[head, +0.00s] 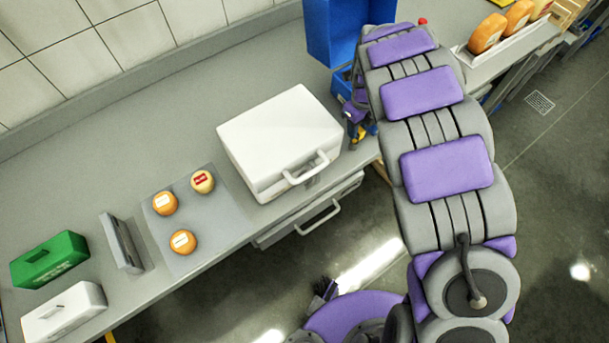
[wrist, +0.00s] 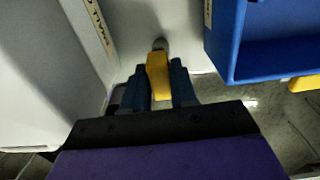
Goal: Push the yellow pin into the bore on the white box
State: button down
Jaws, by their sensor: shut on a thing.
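My gripper (wrist: 160,88) is shut on the yellow pin (wrist: 157,75), which sits between its two blue fingers. A dark grey end shows just beyond the pin; I cannot tell whether it is the pin's tip or a hole. The white box (head: 280,140) stands on the counter in the head view, its handle toward the front edge. My gripper (head: 357,128) is right of it, partly hidden by my arm. A pale wall with a lettered label, apparently the box's side, is at the left in the wrist view (wrist: 45,85). I cannot make out the bore clearly.
A blue bin (head: 332,30) stands behind my gripper and shows at the right in the wrist view (wrist: 225,50). A grey mat (head: 215,215) holds small cheeses. A green box (head: 50,258) and a smaller white box (head: 65,312) stand at the left.

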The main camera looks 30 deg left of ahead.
jog(key=shift+r+p, duration=0.55)
jog(key=shift+r, duration=0.85)
jog(key=shift+r+p, duration=0.95)
jog(key=shift+r, duration=0.55)
